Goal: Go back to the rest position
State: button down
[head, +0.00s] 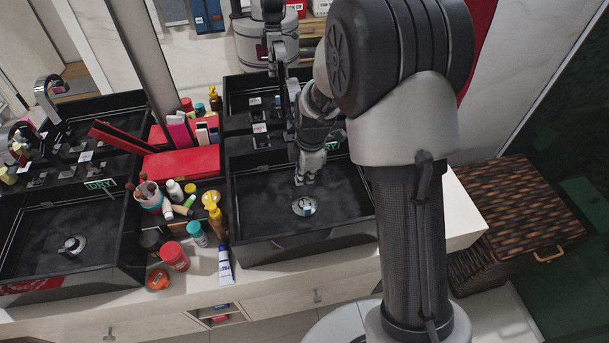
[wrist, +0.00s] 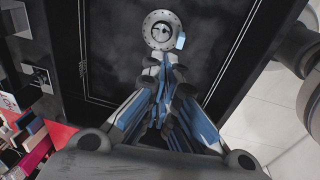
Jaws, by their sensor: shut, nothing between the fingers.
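My gripper (head: 305,182) is inside the right black vessel sink (head: 353,231), pointing down just behind the round metal drain (head: 304,207). In the wrist view my gripper (wrist: 164,62) has its fingertips together with nothing between them. The fingertips appear just below the drain (wrist: 161,30) in that picture. A small pale blue and white piece (wrist: 181,40) lies at the edge of the drain, apart from the fingers. My arm's exact height above the sink floor is hard to tell.
The left black sink (head: 127,272) stands across a counter strip crowded with bottles, a brush cup (head: 149,197), a red jar (head: 174,256) and a white-blue tube (head: 225,264). A red box (head: 181,163) lies behind them. A wicker chest (head: 515,215) stands at right. A mirror is behind.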

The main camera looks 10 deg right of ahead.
jog(key=shift+r, duration=0.1)
jog(key=s+r+m+t, duration=0.1)
jog(key=s+r+m, duration=0.35)
jog(key=r, duration=0.35)
jog(key=s+r+m+t, duration=0.1)
jog(key=s+r+m, duration=0.3)
jog(key=r, duration=0.5)
jog(key=s+d+r+m, duration=0.1)
jog(key=s+r+m, duration=0.2)
jog(key=s, duration=0.6)
jog(key=s+d+r+m+t, duration=0.1)
jog(key=s+r+m, duration=0.2)
jog(key=s+m, duration=0.3)
jog(key=s, duration=0.4)
jog(key=shift+d+h, duration=0.15)
jog(key=shift+h, duration=0.15)
